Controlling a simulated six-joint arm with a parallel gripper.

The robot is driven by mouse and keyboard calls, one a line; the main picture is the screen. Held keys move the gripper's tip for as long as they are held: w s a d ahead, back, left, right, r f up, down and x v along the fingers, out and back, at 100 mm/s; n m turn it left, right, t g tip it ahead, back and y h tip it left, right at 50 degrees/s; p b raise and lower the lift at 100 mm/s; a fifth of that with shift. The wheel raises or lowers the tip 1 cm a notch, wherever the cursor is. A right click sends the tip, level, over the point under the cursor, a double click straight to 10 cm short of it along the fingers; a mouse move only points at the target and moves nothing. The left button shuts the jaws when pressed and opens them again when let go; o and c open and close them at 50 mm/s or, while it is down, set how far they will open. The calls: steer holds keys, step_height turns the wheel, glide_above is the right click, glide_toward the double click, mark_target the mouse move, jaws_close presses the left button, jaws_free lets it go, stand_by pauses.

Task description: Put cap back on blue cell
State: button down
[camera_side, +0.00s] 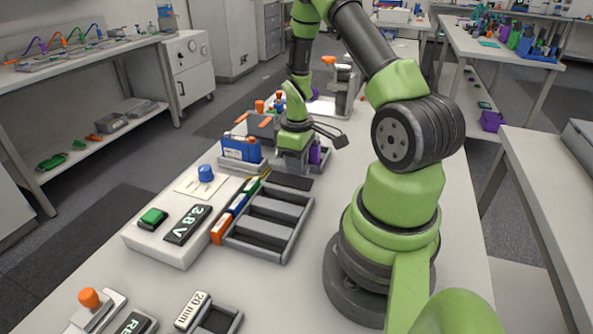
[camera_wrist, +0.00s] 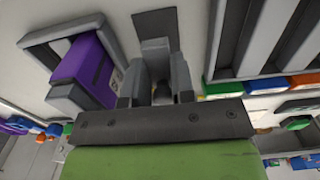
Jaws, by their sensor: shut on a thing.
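The blue cell (camera_side: 240,149) stands in a grey holder with orange parts, left of my gripper in the side view. My gripper (camera_side: 291,164) points down and sits low over the bench, to the right of the blue cell and apart from it. In the wrist view my gripper's (camera_wrist: 157,88) two grey fingers are closed around a small grey piece (camera_wrist: 158,92). It is mostly hidden and looks like the cap, though its shape is unclear. The blue cell cannot be clearly made out in the wrist view.
A purple cell (camera_wrist: 88,70) lies in a grey tray close beside my fingers. A dark pad (camera_side: 290,182) is just in front of my gripper. A slotted grey rack (camera_side: 270,222) and the white cycler with a blue knob (camera_side: 205,173) stand nearer the camera.

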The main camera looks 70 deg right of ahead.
steer(key=r, duration=0.6)
steer(key=shift+w+d+r, duration=0.1)
steer(key=shift+w+r, duration=0.1)
steer(key=shift+r, duration=0.05)
steer(key=w+d+r, duration=0.2)
steer(key=w+r, duration=0.1)
steer(key=w, duration=0.4)
glide_toward(246, 139)
steer(key=shift+s, duration=0.5)
steer(key=shift+w+f, duration=0.2)
steer(key=shift+f, duration=1.25)
steer(key=shift+w+f, duration=0.2)
steer(key=shift+f, duration=1.25)
steer(key=shift+f, duration=0.6)
steer(key=shift+c, duration=2)
jaws_free()
